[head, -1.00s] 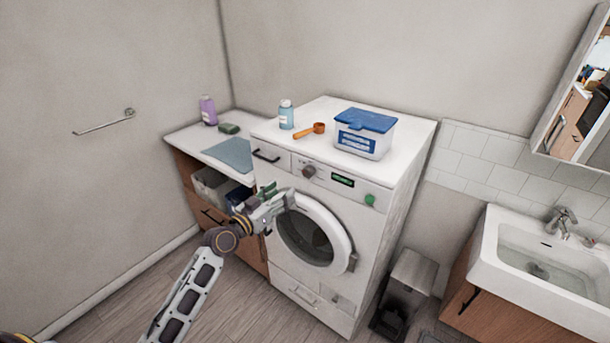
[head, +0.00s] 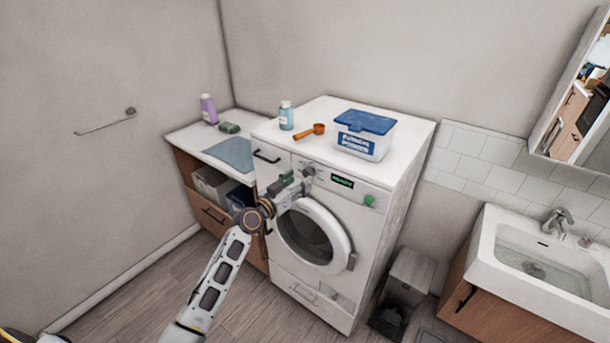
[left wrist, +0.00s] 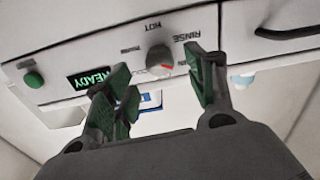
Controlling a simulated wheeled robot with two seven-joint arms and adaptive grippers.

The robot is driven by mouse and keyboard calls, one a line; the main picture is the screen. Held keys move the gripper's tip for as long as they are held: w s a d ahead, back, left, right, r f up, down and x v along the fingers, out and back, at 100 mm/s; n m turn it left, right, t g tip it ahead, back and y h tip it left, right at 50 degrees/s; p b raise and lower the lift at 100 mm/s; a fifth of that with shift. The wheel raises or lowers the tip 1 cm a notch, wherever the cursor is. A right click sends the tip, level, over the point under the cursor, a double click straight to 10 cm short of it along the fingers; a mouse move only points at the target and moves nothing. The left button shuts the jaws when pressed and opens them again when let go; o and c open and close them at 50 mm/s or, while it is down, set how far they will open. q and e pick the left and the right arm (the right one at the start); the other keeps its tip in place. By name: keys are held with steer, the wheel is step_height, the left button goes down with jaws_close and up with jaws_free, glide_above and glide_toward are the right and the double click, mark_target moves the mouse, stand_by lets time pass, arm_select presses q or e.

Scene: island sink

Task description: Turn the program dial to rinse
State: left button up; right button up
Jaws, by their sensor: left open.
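The program dial (head: 308,173) is a grey round knob on the upper front of the white washing machine (head: 350,232). In the left wrist view, which shows the panel upside down, the dial (left wrist: 159,58) has a red mark on its lower right edge. The word RINSE (left wrist: 186,37) stands beside it, with HOT and other small labels around; one is partly hidden. My left gripper (head: 296,180) is open just in front of the dial, its green-padded fingers either side of it in the wrist view, with no contact visible. My right gripper is out of view.
A green READY display (head: 342,182) and a round green button (head: 369,200) sit right of the dial. A drawer handle (head: 266,156) is to the left.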

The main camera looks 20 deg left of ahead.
mark_target(306, 175)
arm_select(q)
steer(key=shift+p+x, duration=0.35)
steer(key=shift+x, duration=1.85)
steer(key=c, duration=1.1)
steer(key=shift+o, duration=0.2)
steer(key=shift+n, duration=0.6)
steer(key=n, duration=0.4)
steer(key=shift+n, duration=0.3)
steer(key=n, duration=0.6)
